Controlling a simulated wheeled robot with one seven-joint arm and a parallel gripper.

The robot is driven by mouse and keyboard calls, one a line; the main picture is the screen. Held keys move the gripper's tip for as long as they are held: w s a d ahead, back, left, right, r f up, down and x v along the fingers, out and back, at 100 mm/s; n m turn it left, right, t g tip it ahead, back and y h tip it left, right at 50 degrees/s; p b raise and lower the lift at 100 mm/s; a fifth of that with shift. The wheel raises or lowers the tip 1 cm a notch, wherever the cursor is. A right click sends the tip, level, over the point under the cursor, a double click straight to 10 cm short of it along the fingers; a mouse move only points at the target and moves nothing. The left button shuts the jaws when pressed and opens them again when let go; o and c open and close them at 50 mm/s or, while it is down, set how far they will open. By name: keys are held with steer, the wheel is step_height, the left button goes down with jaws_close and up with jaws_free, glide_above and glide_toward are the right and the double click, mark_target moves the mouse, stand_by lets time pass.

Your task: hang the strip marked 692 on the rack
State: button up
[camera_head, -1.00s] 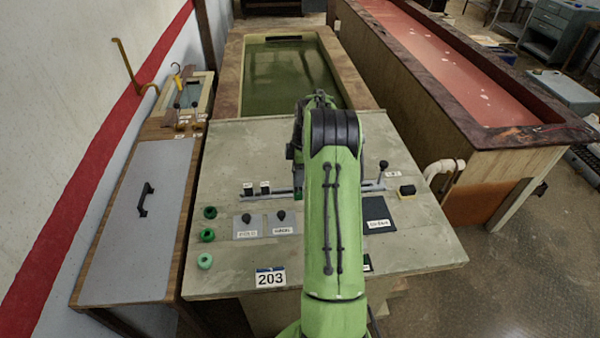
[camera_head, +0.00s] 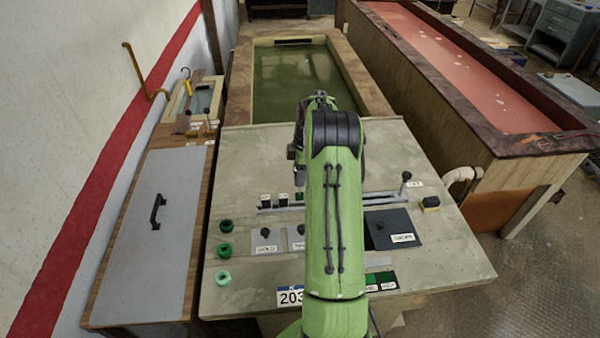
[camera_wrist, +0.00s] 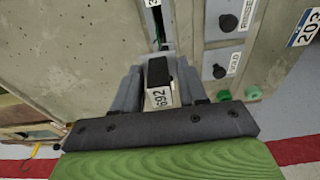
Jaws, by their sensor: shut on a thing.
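The strip marked 692 (camera_wrist: 159,97) shows in the wrist view as a small block with a black top and a white number label. My gripper (camera_wrist: 158,85) is shut on it, with a grey finger on either side. I cannot tell whether the strip touches the rail.
Two dark-topped labelled pieces (camera_head: 274,200) stand at the rail's left end. A green-filled tank (camera_head: 295,75) lies behind.

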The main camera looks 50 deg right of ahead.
mark_target(301, 198)
steer(key=shift+s, duration=0.1)
steer(key=shift+s+f+b, duration=0.15)
steer(key=shift+f+b, duration=3.65)
steer(key=shift+f, duration=1.25)
steer(key=shift+f+b, duration=0.45)
steer(key=shift+f, duration=0.1)
steer(key=o, duration=1)
steer(key=shift+r+p, duration=2.45)
steer(key=shift+r, duration=1.25)
steer(key=shift+f, duration=0.1)
steer(key=shift+d, duration=0.1)
